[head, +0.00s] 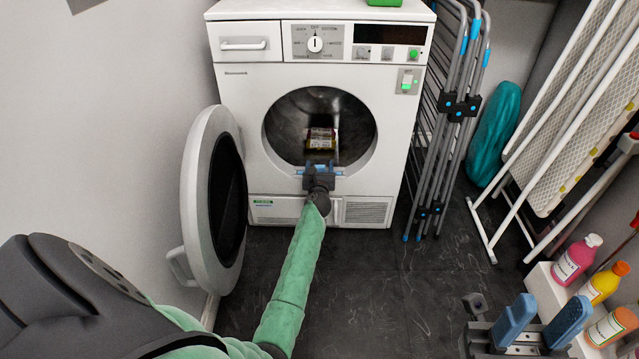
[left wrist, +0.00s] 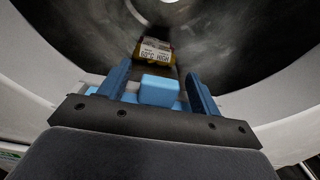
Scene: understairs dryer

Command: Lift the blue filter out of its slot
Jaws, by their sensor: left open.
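The blue filter (head: 339,173) sits in its slot at the lower rim of the dryer's round opening. Its ends show on both sides of my left gripper (head: 319,166) in the head view. In the left wrist view the filter's raised light-blue grip (left wrist: 159,91) stands between the two dark-blue fingers of my left gripper (left wrist: 157,76). Those fingers are open, with a gap on each side of the grip. The slot itself is mostly hidden by the gripper. My right gripper (head: 541,322) is open and empty at the lower right, far from the dryer.
The white dryer (head: 250,110) has its round door (head: 190,190) swung open to the left. A small labelled box (head: 321,137) lies inside the drum. Folded racks (head: 440,120) stand right of the dryer. Bottles (head: 573,262) stand on a white shelf at right.

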